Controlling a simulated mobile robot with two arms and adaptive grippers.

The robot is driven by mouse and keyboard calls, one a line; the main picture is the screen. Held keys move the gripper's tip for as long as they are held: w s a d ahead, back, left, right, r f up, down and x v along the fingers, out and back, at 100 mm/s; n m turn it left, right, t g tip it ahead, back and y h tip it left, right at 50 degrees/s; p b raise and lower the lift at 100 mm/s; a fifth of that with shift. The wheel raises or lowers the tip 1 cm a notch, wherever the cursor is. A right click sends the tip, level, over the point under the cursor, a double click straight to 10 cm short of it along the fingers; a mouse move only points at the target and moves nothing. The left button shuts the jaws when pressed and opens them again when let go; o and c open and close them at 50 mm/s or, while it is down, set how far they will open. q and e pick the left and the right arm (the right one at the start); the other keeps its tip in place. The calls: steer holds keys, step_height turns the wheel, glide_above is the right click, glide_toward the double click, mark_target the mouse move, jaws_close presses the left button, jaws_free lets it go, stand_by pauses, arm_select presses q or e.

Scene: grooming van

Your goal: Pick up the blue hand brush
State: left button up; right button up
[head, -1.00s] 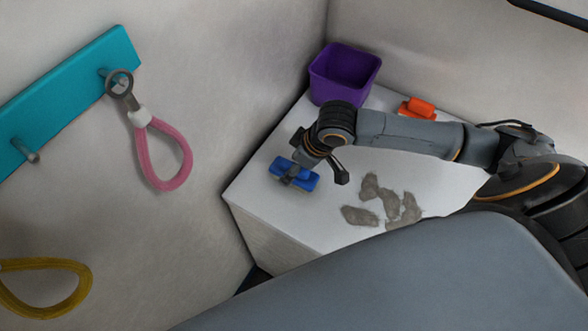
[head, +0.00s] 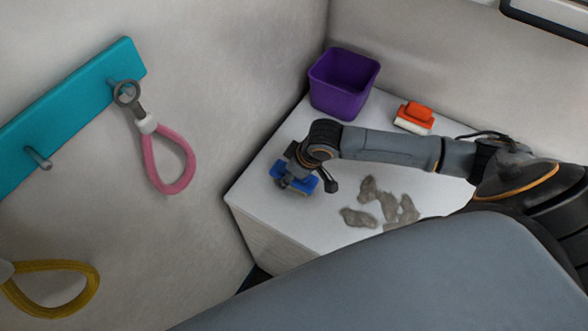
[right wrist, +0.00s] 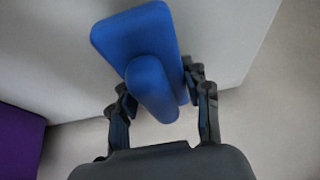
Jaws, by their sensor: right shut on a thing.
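The blue hand brush (head: 306,185) is at the left part of the white counter in the head view, partly covered by my right gripper (head: 290,182). In the right wrist view the blue hand brush (right wrist: 135,40) shows its flat back and raised handle. The fingers of my right gripper (right wrist: 160,95) stand on both sides of the handle, shut on it. I cannot tell whether the brush touches the counter. My left gripper is not in view.
A purple bin (head: 342,85) stands in the back corner of the white counter (head: 262,208). An orange brush (head: 415,115) lies near the back wall. Several grey-brown clumps (head: 390,205) lie at the front. Pink (head: 170,165) and yellow (head: 50,290) loops hang at the left; the pink one hangs from a teal rail (head: 70,105).

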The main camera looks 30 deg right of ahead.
steer(key=shift+r, duration=0.1)
steer(key=shift+w+r+b, duration=0.1)
steer(key=shift+r+b, duration=0.4)
steer(key=shift+r, duration=0.1)
steer(key=shift+r+b, duration=0.45)
steer(key=shift+r, duration=0.3)
steer(key=shift+s+a+r+p, duration=0.85)
steer(key=shift+s+r, duration=0.85)
steer(key=shift+s, duration=0.5)
steer(key=shift+s+a+r+p, duration=0.8)
steer(key=shift+s+r, duration=0.85)
steer(key=shift+s, duration=0.55)
steer(key=shift+s+a+r+p, duration=0.85)
steer(key=shift+s+r, duration=0.85)
steer(key=shift+s, duration=0.5)
steer(key=shift+d, duration=0.1)
